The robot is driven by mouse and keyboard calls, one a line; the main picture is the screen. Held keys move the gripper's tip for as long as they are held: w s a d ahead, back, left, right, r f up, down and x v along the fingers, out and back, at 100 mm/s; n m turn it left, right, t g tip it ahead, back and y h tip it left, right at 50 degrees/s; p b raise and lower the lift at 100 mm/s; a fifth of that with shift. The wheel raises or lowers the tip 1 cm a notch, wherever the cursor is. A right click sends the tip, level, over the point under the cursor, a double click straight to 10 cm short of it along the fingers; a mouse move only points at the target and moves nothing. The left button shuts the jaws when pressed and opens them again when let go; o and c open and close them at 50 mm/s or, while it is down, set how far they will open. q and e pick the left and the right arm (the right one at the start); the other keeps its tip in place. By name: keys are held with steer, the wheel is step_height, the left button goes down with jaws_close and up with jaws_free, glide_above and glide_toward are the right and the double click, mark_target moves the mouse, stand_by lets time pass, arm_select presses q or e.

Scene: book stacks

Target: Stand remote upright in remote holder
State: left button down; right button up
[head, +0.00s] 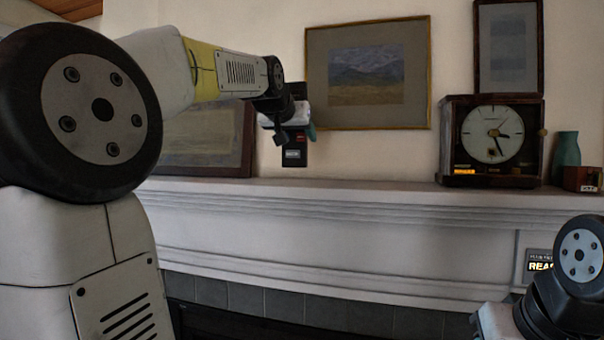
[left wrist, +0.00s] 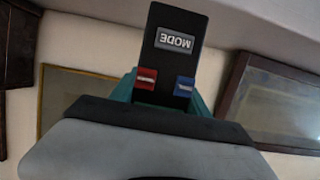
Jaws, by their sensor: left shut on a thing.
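The remote (head: 294,152) is a dark, slim block held above the mantel by my left gripper (head: 296,131). It hangs below the gripper in the head view, with a red mark and a pale label. In the left wrist view the remote (left wrist: 178,50) shows a grey MODE button, a red button and a blue button. The teal fingers of my left gripper (left wrist: 160,92) are shut around it. A small reddish-brown box (head: 582,179) stands at the mantel's right end; I cannot tell if it is the remote holder. My right gripper's fingers do not show.
The white mantel shelf (head: 345,187) is clear between the leaning picture (head: 205,142) at left and the clock (head: 490,140) at right. A teal vase (head: 566,160) stands between clock and box. A gold-framed picture (head: 367,75) hangs behind.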

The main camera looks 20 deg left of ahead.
arm_select(q)
steer(key=shift+w+a+f, duration=0.6)
steer(key=shift+w+f, duration=0.2)
steer(key=shift+w, duration=1.7)
steer(key=shift+w+a+f, duration=0.65)
steer(key=shift+w+f, duration=0.2)
steer(key=shift+w, duration=1.6)
steer(key=shift+w+a+f, duration=0.6)
steer(key=shift+w+f, duration=0.2)
steer(key=shift+w, duration=1.7)
steer(key=shift+f, duration=0.15)
steer(key=c, duration=0.5)
jaws_free()
steer(key=shift+s+r, duration=0.3)
steer(key=shift+s, duration=0.05)
steer(key=v, duration=1.1)
steer(key=shift+s, duration=0.15)
steer(key=shift+f, duration=0.1)
